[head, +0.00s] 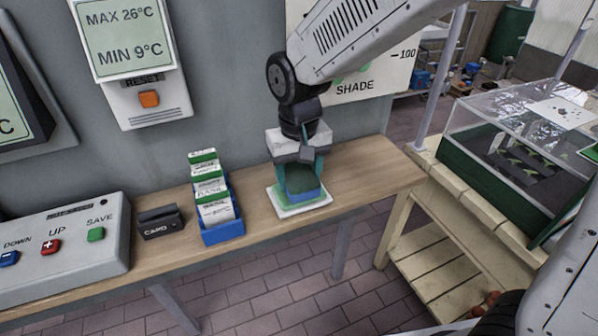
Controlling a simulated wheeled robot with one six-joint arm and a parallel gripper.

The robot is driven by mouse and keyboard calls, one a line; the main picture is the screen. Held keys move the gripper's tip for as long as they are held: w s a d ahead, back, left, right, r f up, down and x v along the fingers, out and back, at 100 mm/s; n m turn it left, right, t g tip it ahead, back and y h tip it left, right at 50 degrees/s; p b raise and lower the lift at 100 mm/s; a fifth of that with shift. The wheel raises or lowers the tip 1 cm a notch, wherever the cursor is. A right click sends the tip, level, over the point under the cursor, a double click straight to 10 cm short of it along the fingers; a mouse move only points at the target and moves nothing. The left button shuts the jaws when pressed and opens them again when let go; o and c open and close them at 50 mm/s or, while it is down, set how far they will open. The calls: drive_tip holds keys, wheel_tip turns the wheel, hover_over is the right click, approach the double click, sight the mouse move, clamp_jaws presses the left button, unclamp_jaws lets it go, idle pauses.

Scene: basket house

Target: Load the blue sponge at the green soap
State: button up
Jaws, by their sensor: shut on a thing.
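My gripper (303,180) points down over the right part of the wooden shelf, its teal fingers on either side of the blue sponge (307,194). It is shut on the sponge, which shows a blue lower part and a dark green top. Directly beneath is a flat white dish (304,209) with green showing on it around the sponge, which looks like the green soap (277,197). The sponge is at or very close to the green surface; I cannot tell whether they touch. The fingers and sponge hide most of the dish's middle.
Left on the shelf (375,183) stand a blue holder (223,232) of seed packets, a small black card reader (160,221) and a grey button box (62,248). A wall panel (147,103) hangs behind. At right, a clear-lidded green box (520,160) stands on a wooden bench.

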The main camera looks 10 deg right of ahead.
sight(299, 175)
drive_tip(key=shift+f, duration=0.55)
idle(1.5)
drive_tip(key=shift+r, duration=3.55)
